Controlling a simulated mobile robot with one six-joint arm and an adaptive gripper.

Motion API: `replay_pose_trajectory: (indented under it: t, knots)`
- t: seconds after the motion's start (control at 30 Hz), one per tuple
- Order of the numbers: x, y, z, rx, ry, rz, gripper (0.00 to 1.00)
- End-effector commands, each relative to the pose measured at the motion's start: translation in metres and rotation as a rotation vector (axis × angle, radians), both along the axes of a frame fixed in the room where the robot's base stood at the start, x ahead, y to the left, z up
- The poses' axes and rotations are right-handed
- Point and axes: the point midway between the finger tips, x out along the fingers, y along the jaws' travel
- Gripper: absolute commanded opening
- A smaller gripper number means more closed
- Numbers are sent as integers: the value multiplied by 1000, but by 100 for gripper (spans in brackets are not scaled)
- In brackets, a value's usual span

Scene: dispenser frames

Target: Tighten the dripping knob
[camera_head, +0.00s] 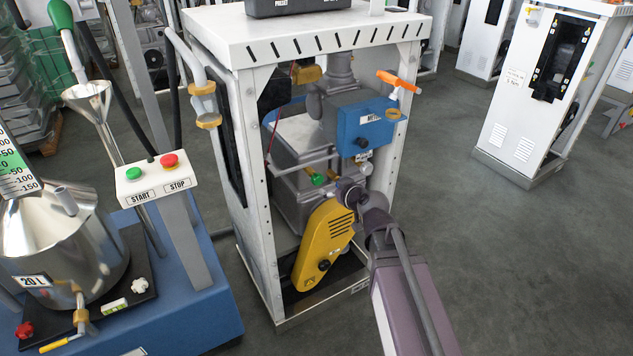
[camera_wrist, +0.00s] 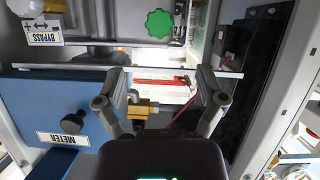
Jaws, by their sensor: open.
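A green knob (camera_head: 318,179) sits on the pipework inside the open white dispenser frame (camera_head: 249,130). In the wrist view a green lobed knob (camera_wrist: 158,23) shows at top centre, beyond the fingertips. A pale knob (camera_wrist: 42,5) is partly cut off above the BYPASS label (camera_wrist: 45,32), and a black knob (camera_wrist: 72,123) is on the blue METER box (camera_wrist: 35,100). I see no drip, so I cannot tell which knob leaks. My gripper (camera_head: 346,188) reaches into the frame near the green knob. In the wrist view my gripper (camera_wrist: 160,82) has its fingers spread, with nothing held.
A yellow cover (camera_head: 324,245) stands low in the frame, beside my gripper. The blue meter box (camera_head: 366,124) and an orange handle (camera_head: 397,80) are above. The START/STOP panel (camera_head: 156,178) and steel vessel (camera_head: 60,240) stand left.

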Motion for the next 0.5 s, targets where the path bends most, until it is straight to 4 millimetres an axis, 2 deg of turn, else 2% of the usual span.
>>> replay_pose_trajectory:
  t: [0.5]
  knots:
    - [55,34,-28,1,0,2,89]
